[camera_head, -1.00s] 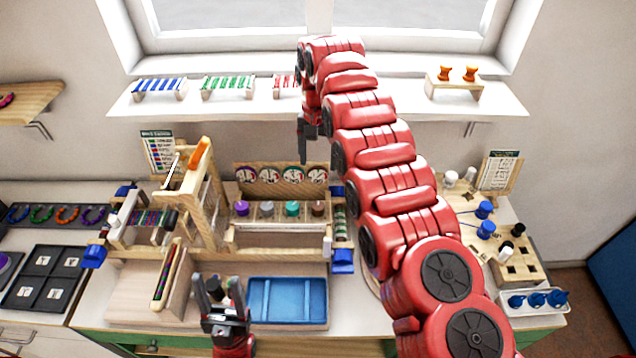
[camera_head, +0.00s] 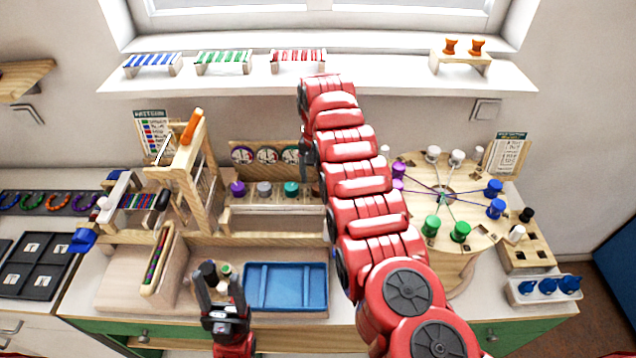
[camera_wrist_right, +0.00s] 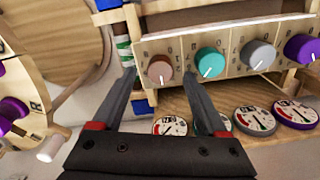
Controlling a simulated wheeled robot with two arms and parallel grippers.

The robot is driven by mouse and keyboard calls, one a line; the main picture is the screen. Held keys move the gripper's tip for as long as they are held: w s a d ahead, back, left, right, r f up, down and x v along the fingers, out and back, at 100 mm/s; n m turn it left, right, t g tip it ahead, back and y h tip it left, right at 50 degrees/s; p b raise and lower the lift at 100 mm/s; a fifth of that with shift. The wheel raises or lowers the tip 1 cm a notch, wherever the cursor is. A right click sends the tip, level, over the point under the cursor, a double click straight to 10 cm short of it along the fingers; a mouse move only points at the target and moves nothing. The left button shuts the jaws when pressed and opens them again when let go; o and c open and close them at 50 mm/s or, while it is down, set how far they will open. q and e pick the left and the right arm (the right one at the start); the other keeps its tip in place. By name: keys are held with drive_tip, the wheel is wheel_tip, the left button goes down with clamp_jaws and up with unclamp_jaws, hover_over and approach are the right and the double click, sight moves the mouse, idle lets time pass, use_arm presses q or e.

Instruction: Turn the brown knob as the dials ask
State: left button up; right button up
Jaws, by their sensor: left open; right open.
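The brown knob (camera_wrist_right: 161,69) is at the end of a row of knobs in the right wrist view, with a white pointer mark on its face. My right gripper (camera_wrist_right: 160,82) is open; its fingertips lie on either side of the brown knob in the picture, and contact cannot be told. Beside it are the teal knob (camera_wrist_right: 209,62), grey knob (camera_wrist_right: 257,54) and purple knob (camera_wrist_right: 302,47). In the head view my right arm covers the brown knob's end. My left gripper (camera_head: 219,285) is open, low at the front.
A blue tray (camera_head: 286,309) lies beside my left gripper. A wooden frame (camera_head: 183,180) stands left of the knobs. A round board (camera_head: 405,172) with coloured spools is right of my right arm. A window shelf (camera_head: 390,75) runs behind.

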sight(318, 186)
wheel_tip(318, 186, down, 2)
drive_tip(key=shift+w+f, duration=0.1)
drive_tip(key=shift+w, duration=0.05)
drive_tip(key=shift+f, duration=0.35)
clamp_jaws()
